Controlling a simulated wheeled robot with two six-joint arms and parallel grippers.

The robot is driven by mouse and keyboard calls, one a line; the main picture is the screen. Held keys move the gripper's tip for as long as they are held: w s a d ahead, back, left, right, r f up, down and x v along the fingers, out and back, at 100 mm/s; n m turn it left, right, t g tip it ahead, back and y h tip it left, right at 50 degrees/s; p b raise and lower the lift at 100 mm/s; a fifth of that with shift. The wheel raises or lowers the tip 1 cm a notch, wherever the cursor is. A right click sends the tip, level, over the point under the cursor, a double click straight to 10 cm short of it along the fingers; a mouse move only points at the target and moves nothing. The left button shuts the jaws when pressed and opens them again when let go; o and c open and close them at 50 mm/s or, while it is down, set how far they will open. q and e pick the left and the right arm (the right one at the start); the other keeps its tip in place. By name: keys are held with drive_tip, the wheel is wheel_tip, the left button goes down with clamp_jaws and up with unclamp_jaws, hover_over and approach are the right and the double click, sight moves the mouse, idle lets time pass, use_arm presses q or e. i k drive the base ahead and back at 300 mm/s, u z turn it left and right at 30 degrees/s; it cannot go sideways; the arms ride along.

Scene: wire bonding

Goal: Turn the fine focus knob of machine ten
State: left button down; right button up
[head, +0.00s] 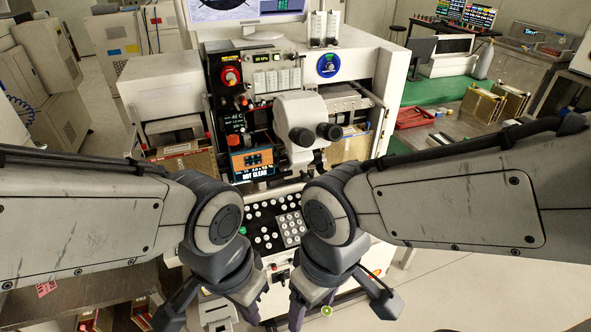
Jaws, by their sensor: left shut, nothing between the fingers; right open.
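The machine (365,65) in front of me is white, with a microscope head (300,112) and two dark eyepieces at its middle. I cannot make out a number ten on it, and I cannot tell which part is the fine focus knob. A red round knob (230,76) is on its left panel, and a blue-ringed round dial (327,64) is at the upper right. My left gripper (249,310) is low in front of the machine, shut and empty. My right gripper (311,312) is beside it to the right, open and empty. Both are apart from the microscope head.
A button panel (265,236) juts out below the microscope, behind my wrists. A monitor (248,14) stands on top of the machine. A bench with a red tray (414,117) is at the right. Pale cabinets (47,70) stand at the left. Open floor shows at lower right.

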sight(282, 161)
drive_tip(key=z, duration=3.2)
drive_tip(key=k, duration=1.9)
drive_tip(key=u, duration=1.9)
